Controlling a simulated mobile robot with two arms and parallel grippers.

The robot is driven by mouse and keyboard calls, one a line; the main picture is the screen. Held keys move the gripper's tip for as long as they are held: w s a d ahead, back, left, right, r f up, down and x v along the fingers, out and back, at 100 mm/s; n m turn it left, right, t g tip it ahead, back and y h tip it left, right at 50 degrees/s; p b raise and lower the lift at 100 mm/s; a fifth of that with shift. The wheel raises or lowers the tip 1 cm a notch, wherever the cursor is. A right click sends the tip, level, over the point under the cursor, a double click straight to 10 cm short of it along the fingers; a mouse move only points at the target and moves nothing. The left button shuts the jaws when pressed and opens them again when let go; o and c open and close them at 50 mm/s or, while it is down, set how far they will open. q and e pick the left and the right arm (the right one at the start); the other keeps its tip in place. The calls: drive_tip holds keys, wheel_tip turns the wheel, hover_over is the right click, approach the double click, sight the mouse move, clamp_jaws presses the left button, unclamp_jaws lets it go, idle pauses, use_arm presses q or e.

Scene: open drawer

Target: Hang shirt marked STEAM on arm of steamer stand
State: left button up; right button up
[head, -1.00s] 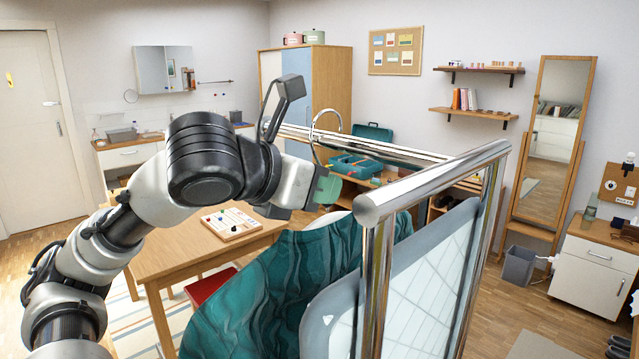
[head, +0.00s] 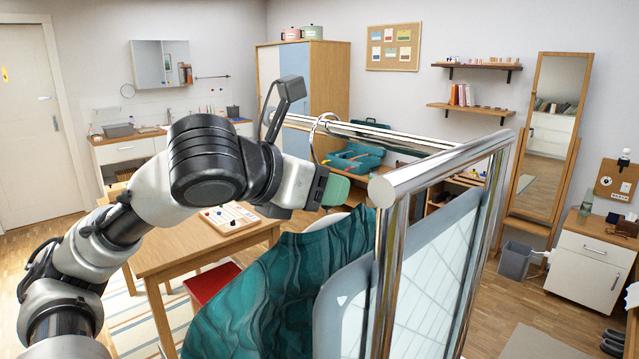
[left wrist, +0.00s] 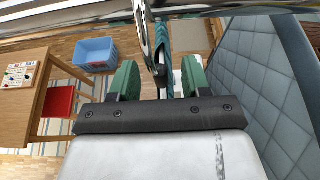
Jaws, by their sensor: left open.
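A teal, wavy-patterned garment (head: 285,285) hangs below my left gripper (head: 330,190); no STEAM mark shows on it. A thin ring-like hanger hook (head: 325,122) rises by the chrome rail, above the gripper. In the left wrist view my left gripper (left wrist: 158,82) is open. Its two green pads stand apart, with a shiny metal hook (left wrist: 148,35) and a narrow teal edge (left wrist: 163,42) between them or just beyond. The chrome stand (head: 385,192) stands right of the gripper, its rail running to the back. Whether the hook rests on the rail I cannot tell. My right gripper is not in view.
A blue bin (left wrist: 95,52) shows in the left wrist view.

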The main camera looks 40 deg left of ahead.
use_arm(q)
drive_tip(key=d+b+v, duration=0.1)
drive_tip(key=b+v, duration=0.2)
drive_tip(key=v, duration=0.7)
drive_tip(key=shift+s+a, duration=0.4)
drive_tip(key=shift+a, duration=0.15)
drive_tip(key=shift+r, duration=0.1)
